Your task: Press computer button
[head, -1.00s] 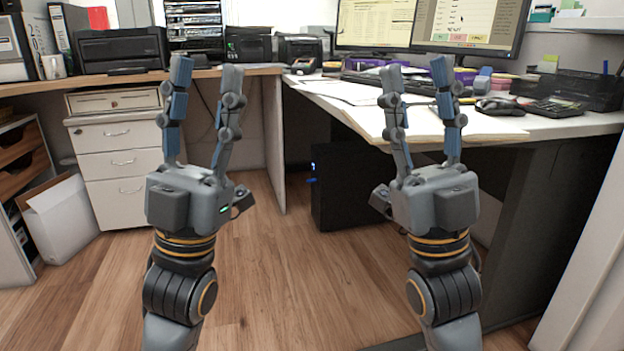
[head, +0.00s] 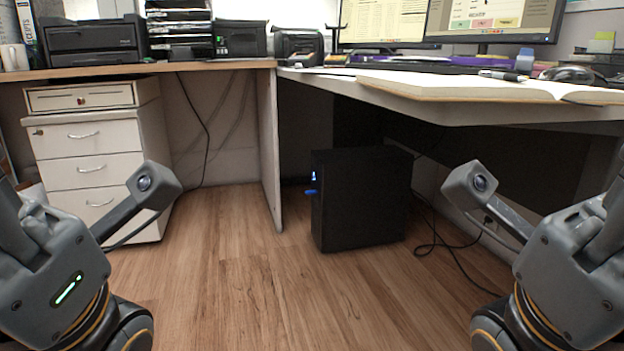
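The computer (head: 365,198) is a black tower standing on the wood floor under the right-hand desk. Its narrow front faces left, with a small glowing blue light (head: 313,176) near the top that may be the button, and a blue item (head: 310,192) sticking out just below. My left gripper is at the left edge and my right gripper at the right edge; only their bodies and wrist cameras show. The fingers of both are out of the picture, so I cannot see whether they are open. Both are well apart from the computer.
The desk (head: 480,108) overhangs the computer, and a desk side panel (head: 270,150) stands to its left. A white drawer cabinet (head: 95,165) stands further left. Loose black cables (head: 440,240) lie right of the computer. The floor (head: 250,290) in front is clear.

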